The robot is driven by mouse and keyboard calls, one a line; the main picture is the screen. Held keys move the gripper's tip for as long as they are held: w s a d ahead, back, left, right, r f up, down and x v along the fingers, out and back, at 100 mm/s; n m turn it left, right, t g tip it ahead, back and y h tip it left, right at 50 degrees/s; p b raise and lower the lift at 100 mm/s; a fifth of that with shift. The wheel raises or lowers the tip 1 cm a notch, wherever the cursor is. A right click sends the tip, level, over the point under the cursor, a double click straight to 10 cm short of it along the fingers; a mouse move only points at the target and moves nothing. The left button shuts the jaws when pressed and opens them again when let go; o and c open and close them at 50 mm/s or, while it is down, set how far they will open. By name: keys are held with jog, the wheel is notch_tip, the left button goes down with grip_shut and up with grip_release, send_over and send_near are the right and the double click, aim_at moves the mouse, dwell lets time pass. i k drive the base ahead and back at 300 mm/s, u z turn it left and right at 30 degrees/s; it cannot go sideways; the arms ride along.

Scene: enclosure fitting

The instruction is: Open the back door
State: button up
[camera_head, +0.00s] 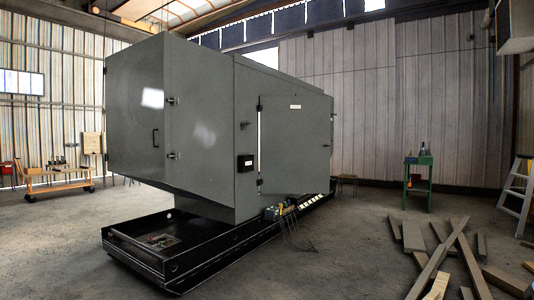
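A large grey-green enclosure (205,120) stands on a long black skid base (190,265). Its near end at the left carries a door (130,120) with a dark pull handle (155,138) near the right edge and two hinge-like fittings on that same edge. This door looks shut. A second door (295,145) is on the long side, with a small handle (326,145) at its right. A thin bright gap shows along its left edge; I cannot tell whether it is ajar. Which door is the back one is not marked legibly. My gripper is not in view.
Loose planks (440,260) lie on the floor at the lower right. A stepladder (515,195) and a green stand (418,180) are at the right. An orange cart (55,180) stands at the left. Small items with cables (285,212) sit along the skid. Floor at the front left is clear.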

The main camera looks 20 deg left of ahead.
aim_at(295, 131)
jog(key=u, duration=0.2)
jog(key=i, duration=5.65)
jog(key=u, duration=0.05)
